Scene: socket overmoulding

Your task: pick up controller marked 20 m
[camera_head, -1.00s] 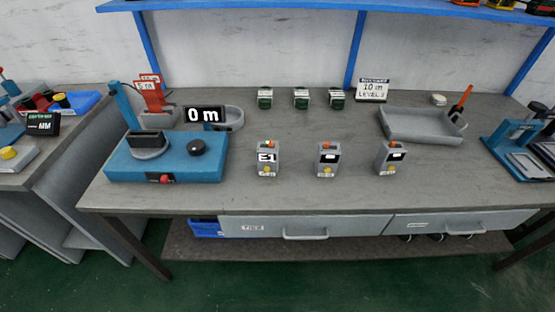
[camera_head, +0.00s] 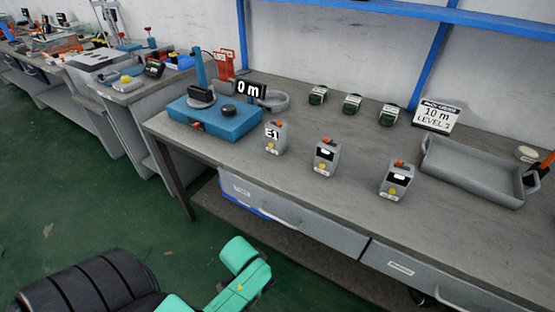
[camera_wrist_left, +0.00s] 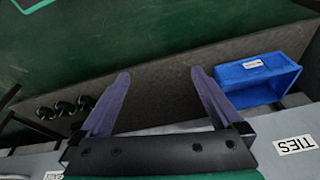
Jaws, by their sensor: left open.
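The left controller (camera_head: 275,138) shows "E1"; the middle controller (camera_head: 326,157) and right controller (camera_head: 396,180) have dark screens with small white labels. The small markings on their fronts are too small to read, so I cannot tell which is marked 20 m. My left gripper (camera_wrist_left: 160,76) is open and empty in the left wrist view, above the lower shelf and drawer fronts, away from the controllers. My right gripper is not in view.
Several green-black parts line the back. A blue bin (camera_wrist_left: 257,80) lies under the drawers.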

